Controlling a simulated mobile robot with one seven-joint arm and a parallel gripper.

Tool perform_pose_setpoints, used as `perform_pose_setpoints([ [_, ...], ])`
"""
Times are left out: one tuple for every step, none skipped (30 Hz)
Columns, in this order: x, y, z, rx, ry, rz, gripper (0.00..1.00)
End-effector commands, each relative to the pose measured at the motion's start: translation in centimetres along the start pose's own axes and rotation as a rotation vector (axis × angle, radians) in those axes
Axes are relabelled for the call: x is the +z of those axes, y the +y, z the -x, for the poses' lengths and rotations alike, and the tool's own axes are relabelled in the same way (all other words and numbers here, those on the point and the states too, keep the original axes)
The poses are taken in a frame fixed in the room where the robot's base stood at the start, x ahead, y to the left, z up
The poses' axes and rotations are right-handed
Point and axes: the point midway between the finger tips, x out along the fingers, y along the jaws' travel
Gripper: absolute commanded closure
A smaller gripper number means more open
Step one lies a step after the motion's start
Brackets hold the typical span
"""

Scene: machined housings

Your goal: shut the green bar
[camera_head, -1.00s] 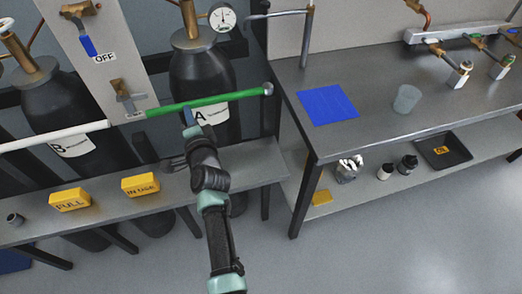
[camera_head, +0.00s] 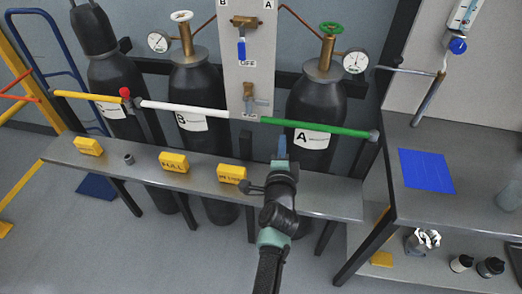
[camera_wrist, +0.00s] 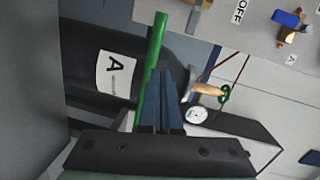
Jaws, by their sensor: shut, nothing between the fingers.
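The green bar (camera_head: 318,127) runs across the front of black cylinder A (camera_head: 309,105) in the head view. Its right end is at a dark bracket (camera_head: 374,135), and its left end is near the valve panel beside the white bar. My gripper (camera_head: 281,148) has blue fingers, shut and empty, just below the left part of the green bar. In the wrist view the green bar (camera_wrist: 152,65) stands just left of my shut fingers (camera_wrist: 171,90). I cannot tell whether they touch it. The fingers hide part of the view behind them.
A white bar (camera_head: 185,109) and a yellow bar (camera_head: 90,96) continue leftward. A grey shelf (camera_head: 205,178) below holds yellow blocks, including FULL (camera_head: 174,162). A bench with a blue mat (camera_head: 426,170) stands at right.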

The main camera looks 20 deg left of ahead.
Motion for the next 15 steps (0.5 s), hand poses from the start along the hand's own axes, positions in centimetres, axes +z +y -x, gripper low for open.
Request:
perform_pose_setpoints([
  [0.9, -0.8, 0.8, 0.003, -0.005, 0.002, 1.0],
  [1.2, -0.9, 1.1, 0.003, -0.005, 0.002, 1.0],
  [1.7, -1.0, 1.5, 0.003, -0.005, 0.002, 1.0],
  [2.0, -1.1, 1.8, 0.004, -0.005, 0.0, 1.0],
  [2.4, -1.1, 2.0, 0.005, -0.004, 0.0, 1.0],
  [2.8, -1.1, 2.4, 0.005, -0.004, 0.001, 1.0],
  [3.0, -1.1, 2.6, 0.005, -0.004, 0.001, 1.0],
  [3.3, -1.2, 2.9, 0.004, -0.004, 0.002, 1.0],
  [3.6, -1.2, 3.1, 0.005, -0.004, 0.0, 1.0],
  [3.8, -1.2, 3.2, 0.004, -0.003, 0.0, 1.0],
  [4.0, -1.2, 3.4, 0.004, -0.002, 0.0, 1.0],
  [4.2, -1.1, 3.6, 0.005, -0.003, 0.0, 1.0],
  [4.3, -1.1, 3.7, 0.005, -0.002, 0.0, 1.0],
  [4.4, -1.1, 3.8, 0.005, -0.001, -0.001, 1.0],
  [4.6, -1.0, 3.9, 0.005, -0.001, -0.001, 1.0],
])
